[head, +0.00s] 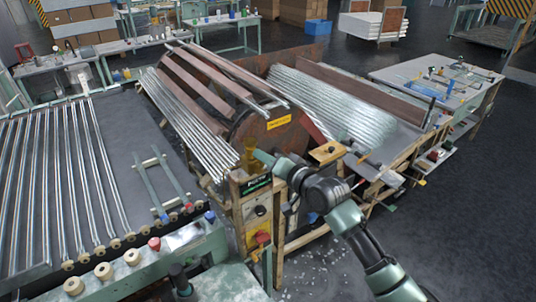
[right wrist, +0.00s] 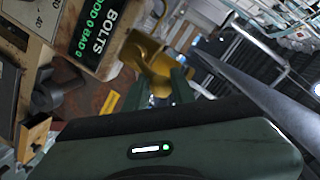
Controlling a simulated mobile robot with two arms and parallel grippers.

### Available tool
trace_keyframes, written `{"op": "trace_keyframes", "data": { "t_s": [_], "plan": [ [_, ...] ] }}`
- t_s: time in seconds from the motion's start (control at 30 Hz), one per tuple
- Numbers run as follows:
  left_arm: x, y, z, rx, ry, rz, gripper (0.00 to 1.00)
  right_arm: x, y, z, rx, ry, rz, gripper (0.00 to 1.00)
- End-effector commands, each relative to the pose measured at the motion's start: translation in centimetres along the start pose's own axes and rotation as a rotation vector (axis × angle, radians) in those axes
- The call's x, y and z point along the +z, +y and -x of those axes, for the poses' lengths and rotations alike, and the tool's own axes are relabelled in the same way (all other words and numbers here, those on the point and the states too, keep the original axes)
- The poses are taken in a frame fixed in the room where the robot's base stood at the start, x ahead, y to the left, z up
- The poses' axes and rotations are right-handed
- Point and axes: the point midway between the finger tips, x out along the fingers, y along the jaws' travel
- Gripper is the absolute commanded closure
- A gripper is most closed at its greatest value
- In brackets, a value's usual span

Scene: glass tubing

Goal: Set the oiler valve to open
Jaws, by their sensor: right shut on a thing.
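The oiler (head: 249,152) is a brass-yellow fitting on top of a wooden control post. It also shows in the right wrist view (right wrist: 145,58), beside a box with a green-lit "BOLTS" display. My right gripper (head: 264,158) is at the oiler's right side. In the right wrist view its green fingers (right wrist: 172,84) are shut on the lower right part of the oiler. The fingers hide that part, and I cannot make out the valve's position. My left gripper is not in view.
The control post carries a counter display (head: 256,184) and a red knob (head: 262,238). A large rusty drum (head: 262,128) with steel tubes stands just behind. A rack of glass tubes (head: 62,180) lies at left. Dark floor is open at right.

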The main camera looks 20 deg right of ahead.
Motion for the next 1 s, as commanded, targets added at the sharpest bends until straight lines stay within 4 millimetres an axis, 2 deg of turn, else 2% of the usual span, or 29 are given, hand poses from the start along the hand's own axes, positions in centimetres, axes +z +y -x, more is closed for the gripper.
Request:
{"op": "trace_keyframes", "data": {
  "t_s": [0.63,0.67,0.7,0.73,1.0],
  "plan": [
    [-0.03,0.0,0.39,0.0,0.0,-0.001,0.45,0.65,-0.26,-0.06,0.006,-0.002,0.045,1.0],
    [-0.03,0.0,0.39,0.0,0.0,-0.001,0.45,0.67,-0.24,-0.07,0.006,-0.002,0.045,0.7],
    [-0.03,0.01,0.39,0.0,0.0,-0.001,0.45,0.66,-0.24,-0.07,0.006,-0.002,0.045,0.59],
    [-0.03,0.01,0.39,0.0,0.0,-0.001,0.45,0.64,-0.23,-0.07,0.006,-0.002,0.045,0.54],
    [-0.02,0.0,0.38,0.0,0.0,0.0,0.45,0.42,-0.15,-0.03,0.008,0.002,0.047,0.54]
  ]
}}
